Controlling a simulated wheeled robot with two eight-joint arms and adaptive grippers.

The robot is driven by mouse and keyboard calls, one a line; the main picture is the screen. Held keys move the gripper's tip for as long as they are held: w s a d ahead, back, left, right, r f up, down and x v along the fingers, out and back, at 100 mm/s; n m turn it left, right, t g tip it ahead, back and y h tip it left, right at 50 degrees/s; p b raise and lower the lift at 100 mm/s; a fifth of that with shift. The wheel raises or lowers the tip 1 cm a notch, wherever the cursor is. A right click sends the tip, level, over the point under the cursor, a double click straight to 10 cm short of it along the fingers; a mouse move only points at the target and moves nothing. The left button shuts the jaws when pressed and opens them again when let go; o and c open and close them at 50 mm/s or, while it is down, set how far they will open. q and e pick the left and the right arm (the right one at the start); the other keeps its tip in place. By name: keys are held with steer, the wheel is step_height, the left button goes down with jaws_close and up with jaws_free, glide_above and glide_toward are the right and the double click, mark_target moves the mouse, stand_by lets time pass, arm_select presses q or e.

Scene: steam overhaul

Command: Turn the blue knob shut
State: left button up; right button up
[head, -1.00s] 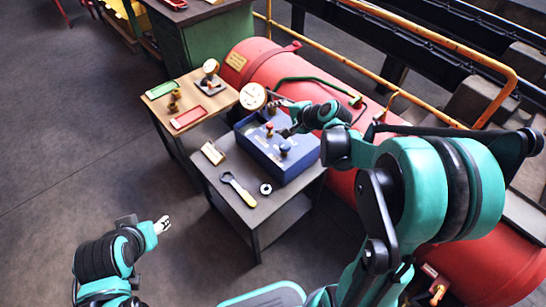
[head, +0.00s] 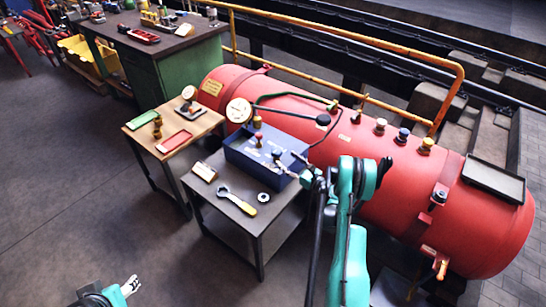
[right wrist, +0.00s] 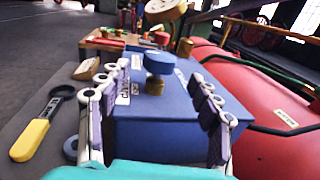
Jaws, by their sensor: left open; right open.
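The blue knob (right wrist: 159,64) stands on a brass stem on top of the blue box (right wrist: 180,128). In the head view the knob (head: 277,153) is small and dark, near the box's front right. My right gripper (right wrist: 158,74) is open, its fingers spread on either side of the knob in the right wrist view, with visible gaps. I cannot tell whether the fingertips are level with the knob. In the head view the right gripper (head: 296,164) is at the box's right edge. My left gripper (head: 130,286) is open and empty, low over the floor.
A red knob (head: 258,138) and a round gauge (head: 239,110) are farther back. A wrench (head: 238,201), a nut (head: 264,197) and a small wooden block (head: 204,171) lie on the dark table. A red tank (head: 400,170) runs close along the right side.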

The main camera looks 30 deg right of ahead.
mark_target(281, 155)
steer(key=b+x, duration=0.2)
steer(key=x, duration=0.4)
steer(key=shift+w+f, duration=0.15)
steer(key=shift+w, duration=0.05)
steer(key=shift+w+a, duration=0.15)
steer(key=shift+w, duration=0.35)
steer(key=c, duration=1.2)
